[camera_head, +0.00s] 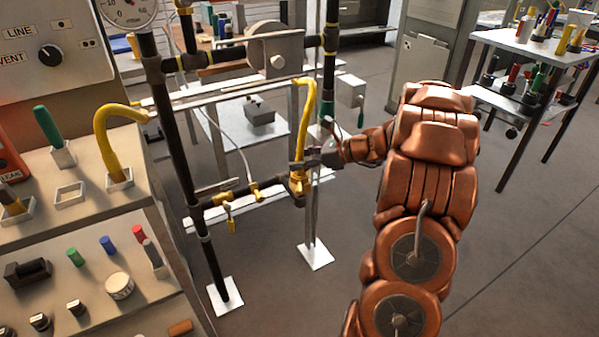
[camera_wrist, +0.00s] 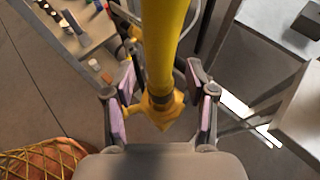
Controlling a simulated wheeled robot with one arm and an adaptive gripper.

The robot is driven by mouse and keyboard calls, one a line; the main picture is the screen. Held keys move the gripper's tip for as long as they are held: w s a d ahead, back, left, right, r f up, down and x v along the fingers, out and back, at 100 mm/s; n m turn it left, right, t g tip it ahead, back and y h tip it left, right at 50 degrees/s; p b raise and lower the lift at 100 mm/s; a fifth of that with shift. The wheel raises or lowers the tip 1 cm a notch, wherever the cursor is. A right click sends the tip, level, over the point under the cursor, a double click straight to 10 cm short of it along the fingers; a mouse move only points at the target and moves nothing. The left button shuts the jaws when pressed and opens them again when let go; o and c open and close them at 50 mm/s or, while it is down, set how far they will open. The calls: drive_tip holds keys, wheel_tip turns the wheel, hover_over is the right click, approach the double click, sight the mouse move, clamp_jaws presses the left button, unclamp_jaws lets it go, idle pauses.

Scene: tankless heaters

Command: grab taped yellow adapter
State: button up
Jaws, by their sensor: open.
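A yellow adapter stands upright on the pipe frame in the head view as a curved yellow tube (camera_head: 306,108) above a yellow fitting (camera_head: 298,180). In the wrist view the yellow tube (camera_wrist: 164,40) runs down the middle to a dark taped band (camera_wrist: 160,100) with a yellow fitting (camera_wrist: 160,116) below it. My gripper (camera_head: 316,157) is at the lower part of the tube, coming from the right. In the wrist view my gripper (camera_wrist: 160,85) is open, its pink-padded fingers on either side of the tube with gaps. Contact with the adapter does not show.
Dark pipes (camera_head: 172,130) of the frame stand close on the left. A stepped console (camera_head: 75,215) with another bent yellow tube (camera_head: 112,140) is at the left. A small yellow valve (camera_head: 230,215) hangs nearby. A cart (camera_head: 520,45) stands back right. The floor on the right is clear.

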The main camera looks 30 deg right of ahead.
drive_tip(key=shift+w+a, duration=0.1)
drive_tip(key=shift+w, duration=0.05)
clamp_jaws()
idle(0.4)
